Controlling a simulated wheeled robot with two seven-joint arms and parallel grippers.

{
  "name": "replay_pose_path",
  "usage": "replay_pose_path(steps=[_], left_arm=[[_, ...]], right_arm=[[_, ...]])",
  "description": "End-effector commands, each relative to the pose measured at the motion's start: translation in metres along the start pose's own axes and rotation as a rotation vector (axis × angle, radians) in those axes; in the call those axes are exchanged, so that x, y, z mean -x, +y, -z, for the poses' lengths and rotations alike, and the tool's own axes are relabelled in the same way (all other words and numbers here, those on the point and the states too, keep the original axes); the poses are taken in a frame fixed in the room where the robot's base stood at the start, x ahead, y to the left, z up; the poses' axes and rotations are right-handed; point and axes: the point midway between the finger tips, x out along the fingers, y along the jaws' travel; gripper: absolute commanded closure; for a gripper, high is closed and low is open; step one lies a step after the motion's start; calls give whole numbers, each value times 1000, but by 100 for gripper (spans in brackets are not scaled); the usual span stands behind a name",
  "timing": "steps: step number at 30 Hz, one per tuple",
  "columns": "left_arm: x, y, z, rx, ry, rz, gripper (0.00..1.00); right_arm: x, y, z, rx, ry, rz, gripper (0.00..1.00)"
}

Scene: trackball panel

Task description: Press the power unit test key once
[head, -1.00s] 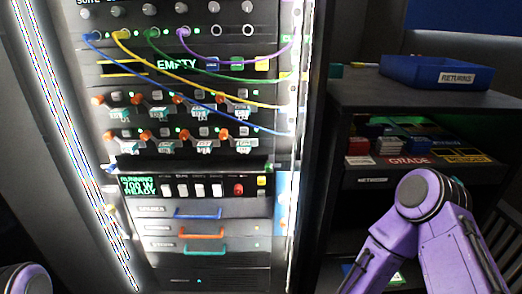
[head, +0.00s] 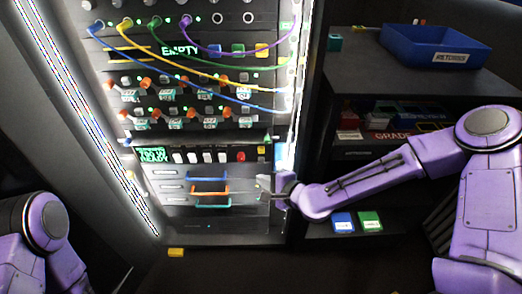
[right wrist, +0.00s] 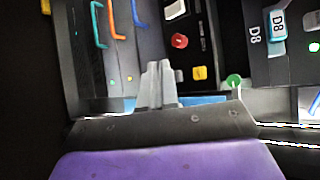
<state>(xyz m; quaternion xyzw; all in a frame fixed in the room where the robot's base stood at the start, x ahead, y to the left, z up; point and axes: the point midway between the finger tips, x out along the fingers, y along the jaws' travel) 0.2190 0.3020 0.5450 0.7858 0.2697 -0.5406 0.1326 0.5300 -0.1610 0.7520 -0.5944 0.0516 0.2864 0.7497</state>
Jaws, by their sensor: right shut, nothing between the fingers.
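The power unit (head: 205,157) is the dark rack panel with a green-lit text display (head: 153,154). It carries a row of white switches (head: 207,157), a red button (head: 241,156) and a small yellow key (head: 262,150) at its right end. Labels are too small to read, so I cannot tell which is the test key. In the right wrist view the red button (right wrist: 179,41) and the yellow key (right wrist: 199,73) lie beyond the fingers. My right gripper (head: 263,190) is shut and empty, below the yellow key, near the drawers' right side. My left gripper is out of view.
Drawers with blue, orange and teal handles (head: 208,193) sit under the power unit. Coloured cables (head: 190,80) hang across the upper rack. A dark shelf unit with a blue tray (head: 437,48) stands right. A yellow block (head: 176,252) lies low in front.

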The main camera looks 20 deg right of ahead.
Motion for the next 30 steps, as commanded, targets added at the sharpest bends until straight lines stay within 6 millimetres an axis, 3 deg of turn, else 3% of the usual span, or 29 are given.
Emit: replay_pose_path(steps=[18, 30], left_arm=[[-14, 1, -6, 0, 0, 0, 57], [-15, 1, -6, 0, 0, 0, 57]], right_arm=[[-54, -38, 40, 1, 1, 1, 100], [-60, -44, 44, 1, 0, -1, 100]])
